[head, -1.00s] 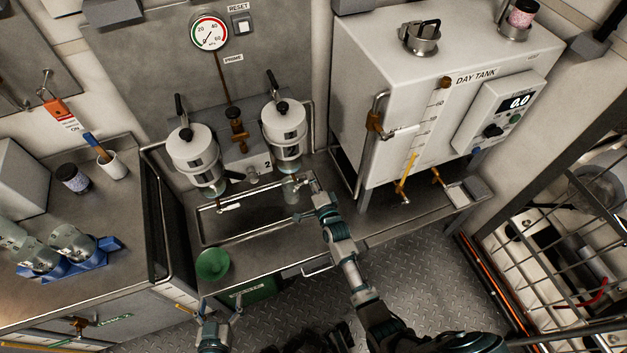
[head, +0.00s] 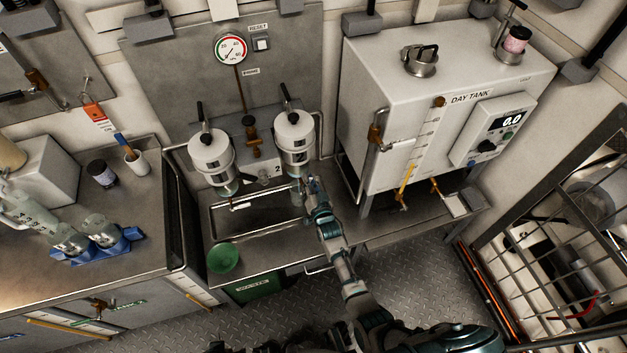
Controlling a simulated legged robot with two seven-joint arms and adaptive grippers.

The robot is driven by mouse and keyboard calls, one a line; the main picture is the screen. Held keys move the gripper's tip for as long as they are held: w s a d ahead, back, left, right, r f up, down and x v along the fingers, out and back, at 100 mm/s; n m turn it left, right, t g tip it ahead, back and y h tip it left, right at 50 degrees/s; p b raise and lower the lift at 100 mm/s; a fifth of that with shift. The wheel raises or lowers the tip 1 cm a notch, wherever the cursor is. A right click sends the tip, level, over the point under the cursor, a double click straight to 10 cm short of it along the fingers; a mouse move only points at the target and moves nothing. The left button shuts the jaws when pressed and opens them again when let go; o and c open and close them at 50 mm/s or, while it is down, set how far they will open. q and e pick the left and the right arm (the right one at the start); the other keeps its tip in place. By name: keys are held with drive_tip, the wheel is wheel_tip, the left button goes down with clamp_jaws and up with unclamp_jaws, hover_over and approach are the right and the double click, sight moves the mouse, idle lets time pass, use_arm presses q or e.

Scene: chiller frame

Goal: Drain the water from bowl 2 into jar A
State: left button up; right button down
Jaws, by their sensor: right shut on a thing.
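Bowl 2 (head: 294,137) is the right one of two white filter bowls on the back panel, beside the label 2. My right gripper (head: 308,184) is just below bowl 2, above and to the right of the jar. It appears shut on bowl 2's drain handle, which it mostly hides. Any water level is too small to tell. My left gripper does not show clearly.
The other bowl (head: 211,157) hangs to the left, with its drain handle below. The day tank (head: 440,110) stands close on the right. Glass jars in a blue rack (head: 106,245) are on the left bench.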

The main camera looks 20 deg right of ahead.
drive_tip(key=n, duration=0.1)
drive_tip(key=a+n, duration=0.1)
drive_tip(key=shift+s+a+f+n, duration=0.15)
drive_tip(key=shift+a+f+n, duration=0.05)
drive_tip(key=shift+f+n, duration=0.1)
drive_tip(key=shift+a+n+p, duration=0.35)
drive_tip(key=shift+a+n, duration=0.1)
drive_tip(key=shift+n, duration=0.65)
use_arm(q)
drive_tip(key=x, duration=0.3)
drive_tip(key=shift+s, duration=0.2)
use_arm(e)
drive_tip(key=shift+a+n, duration=0.1)
drive_tip(key=shift+n, duration=0.2)
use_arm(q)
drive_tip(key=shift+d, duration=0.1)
use_arm(e)
drive_tip(key=c, duration=1.1)
unclamp_jaws()
drive_tip(key=shift+a, duration=0.1)
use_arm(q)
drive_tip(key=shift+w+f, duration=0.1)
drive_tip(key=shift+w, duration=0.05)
use_arm(e)
drive_tip(key=shift+r, duration=0.15)
drive_tip(key=shift+a, duration=0.1)
